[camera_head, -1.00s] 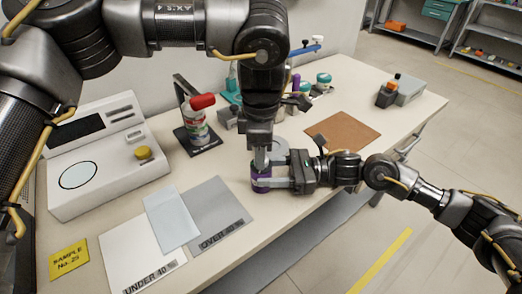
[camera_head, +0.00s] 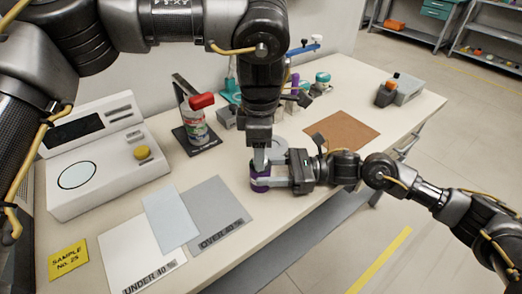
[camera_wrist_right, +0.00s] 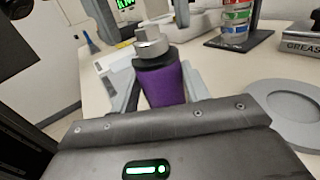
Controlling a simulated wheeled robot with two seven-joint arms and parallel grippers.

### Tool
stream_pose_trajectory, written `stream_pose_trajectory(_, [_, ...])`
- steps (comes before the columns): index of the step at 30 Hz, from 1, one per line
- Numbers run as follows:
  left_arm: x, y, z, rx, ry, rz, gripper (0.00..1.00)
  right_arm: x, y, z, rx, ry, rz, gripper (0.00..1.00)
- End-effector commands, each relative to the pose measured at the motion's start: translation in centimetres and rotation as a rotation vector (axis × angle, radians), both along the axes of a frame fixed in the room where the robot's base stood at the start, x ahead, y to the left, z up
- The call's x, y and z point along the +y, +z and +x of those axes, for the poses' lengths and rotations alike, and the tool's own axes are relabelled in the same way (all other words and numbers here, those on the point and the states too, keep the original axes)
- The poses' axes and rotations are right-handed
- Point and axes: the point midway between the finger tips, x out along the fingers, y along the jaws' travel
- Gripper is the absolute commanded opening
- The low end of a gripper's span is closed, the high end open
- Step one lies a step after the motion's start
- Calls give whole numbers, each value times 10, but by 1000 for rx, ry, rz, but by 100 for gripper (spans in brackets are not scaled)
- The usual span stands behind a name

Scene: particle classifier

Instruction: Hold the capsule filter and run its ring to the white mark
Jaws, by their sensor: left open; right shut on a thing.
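The capsule filter is a purple cylinder (camera_head: 260,172) near the table's front edge. In the right wrist view its purple body (camera_wrist_right: 162,84) stands roughly upright, with a dark collar and a silver faceted top (camera_wrist_right: 151,42). My right gripper (camera_head: 268,183) comes from the right and is shut on the purple body, one finger on each side. My left gripper (camera_head: 261,158) points down, open, and overlaps the filter's top in the head view. I cannot tell whether it touches. The left gripper and arm hide part of the filter there. I cannot make out a white mark.
A grey round-recessed holder (camera_wrist_right: 290,112) lies beside the filter. A white instrument (camera_head: 100,165) and paper sheets (camera_head: 170,215) lie left. A brown mat (camera_head: 343,130) is right, with bare table around it.

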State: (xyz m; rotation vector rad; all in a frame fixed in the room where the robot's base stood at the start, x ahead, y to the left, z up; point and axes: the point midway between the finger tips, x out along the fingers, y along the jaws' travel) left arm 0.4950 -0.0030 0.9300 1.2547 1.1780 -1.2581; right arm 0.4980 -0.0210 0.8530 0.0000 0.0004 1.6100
Motion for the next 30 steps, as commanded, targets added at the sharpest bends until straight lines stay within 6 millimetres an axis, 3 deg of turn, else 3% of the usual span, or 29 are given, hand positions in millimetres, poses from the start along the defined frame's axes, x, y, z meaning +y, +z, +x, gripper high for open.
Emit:
stream_pose_trajectory(9, [-1, 65, 0, -6, 1, -1, 53, 0, -2, -1, 3, 2, -3, 0])
stream_pose_trajectory(15, [-1, 98, 0, -4, -1, 0, 53, 0, -2, -1, 3, 2, -3, 0])
stream_pose_trajectory(21, [0, 111, -1, 1, -2, -2, 53, 0, -2, -1, 3, 2, -3, 0])
stream_pose_trajectory(30, [0, 112, -1, 1, -2, -2, 52, 0, -1, -1, 2, 2, -2, 0])
